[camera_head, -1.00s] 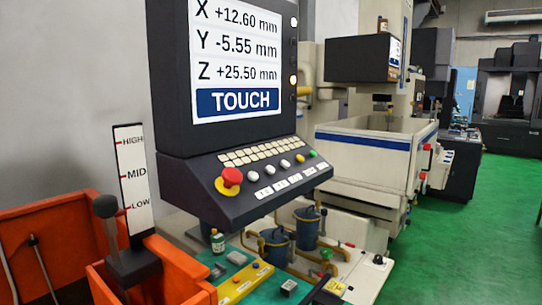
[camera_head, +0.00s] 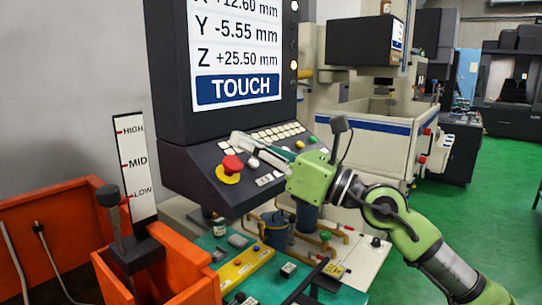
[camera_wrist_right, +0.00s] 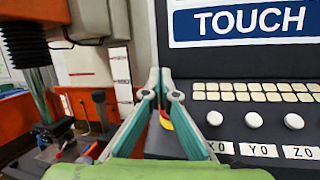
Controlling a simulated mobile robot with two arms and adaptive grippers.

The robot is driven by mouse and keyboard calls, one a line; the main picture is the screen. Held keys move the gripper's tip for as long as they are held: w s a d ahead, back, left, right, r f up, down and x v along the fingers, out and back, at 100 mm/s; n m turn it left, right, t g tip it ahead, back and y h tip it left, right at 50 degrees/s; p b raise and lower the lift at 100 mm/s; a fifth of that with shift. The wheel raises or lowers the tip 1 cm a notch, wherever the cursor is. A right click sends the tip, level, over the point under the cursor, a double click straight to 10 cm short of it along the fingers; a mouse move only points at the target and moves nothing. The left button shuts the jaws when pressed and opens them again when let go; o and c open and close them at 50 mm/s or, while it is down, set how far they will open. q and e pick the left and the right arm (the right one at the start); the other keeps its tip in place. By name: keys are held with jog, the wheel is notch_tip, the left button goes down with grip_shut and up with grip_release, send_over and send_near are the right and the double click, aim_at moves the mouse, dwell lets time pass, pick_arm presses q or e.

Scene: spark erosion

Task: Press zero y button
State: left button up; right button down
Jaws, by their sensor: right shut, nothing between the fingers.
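The dark control panel (camera_head: 215,185) stands under the screen, which reads Y -5.55 mm and TOUCH. In the right wrist view, the white round Y0 button (camera_wrist_right: 253,120) sits between the X0 button (camera_wrist_right: 214,118) and the Z0 button (camera_wrist_right: 294,122), each above its label. The Y0 label (camera_wrist_right: 258,150) is readable there. My right gripper (camera_head: 236,140) is shut and empty, over the panel in the head view and hiding part of the button row. In the right wrist view its fingertips (camera_wrist_right: 160,72) point left of the Y0 button, apart from it. My left gripper is not in view.
A red emergency stop (camera_head: 232,164) on a yellow base is at the panel's left end. Rows of small cream keys (camera_head: 290,131) lie above the round buttons. An orange box (camera_head: 60,215) with a lever stands at left. A green worktop (camera_head: 215,240) with small items lies below.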

jog(key=w+d+r+n+t+h, duration=0.3)
jog(key=w+d+h, duration=0.6)
jog(key=d, duration=0.1)
jog(key=shift+r, duration=0.25)
jog(key=shift+w+f, duration=0.1)
jog(key=shift+n, duration=0.3)
jog(key=a+f, duration=0.1)
jog(key=f, duration=0.1)
jog(key=w+a+f+b, duration=0.1)
jog(key=f, duration=0.1)
jog(key=w+a+f, duration=0.1)
jog(key=f, duration=0.1)
jog(key=shift+w+a+f+b, duration=0.1)
jog(key=shift+f+b, duration=0.05)
jog(key=shift+b, duration=0.25)
jog(key=shift+w+a+f+b, duration=0.3)
jog(key=shift+a+f+b, duration=0.05)
jog(key=shift+f+b, duration=0.1)
jog(key=shift+f+b, duration=0.3)
jog(key=shift+b, duration=0.15)
jog(key=shift+w+a, duration=0.1)
jog(key=shift+a, duration=0.05)
